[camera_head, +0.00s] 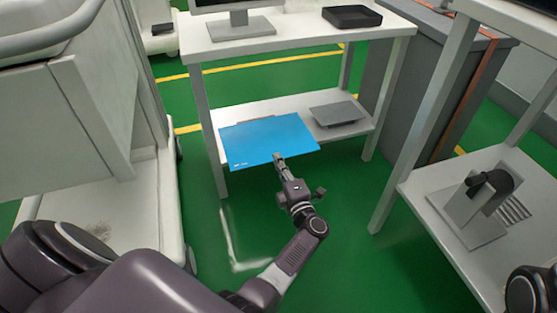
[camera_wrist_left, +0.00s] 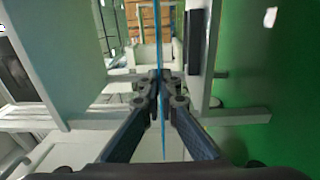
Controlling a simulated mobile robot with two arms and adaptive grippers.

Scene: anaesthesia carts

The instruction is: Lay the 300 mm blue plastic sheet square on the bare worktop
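The blue plastic sheet (camera_head: 262,141) is a flat, bright blue panel with small white print near its front left corner. In the left wrist view the sheet (camera_wrist_left: 158,45) shows edge-on as a thin blue line between the closed fingers (camera_wrist_left: 160,95). In the head view the sheet covers the left part of a white lower shelf (camera_head: 349,138); I cannot tell whether it touches it. My right gripper is not in view.
The white table top (camera_head: 300,37) above bears a monitor stand (camera_head: 240,27) and a black tray (camera_head: 352,17). A grey plate (camera_head: 337,113) lies on the lower shelf. A white cart (camera_head: 95,120) stands left; a right-hand shelf (camera_head: 440,205) holds a grey stand (camera_head: 465,215).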

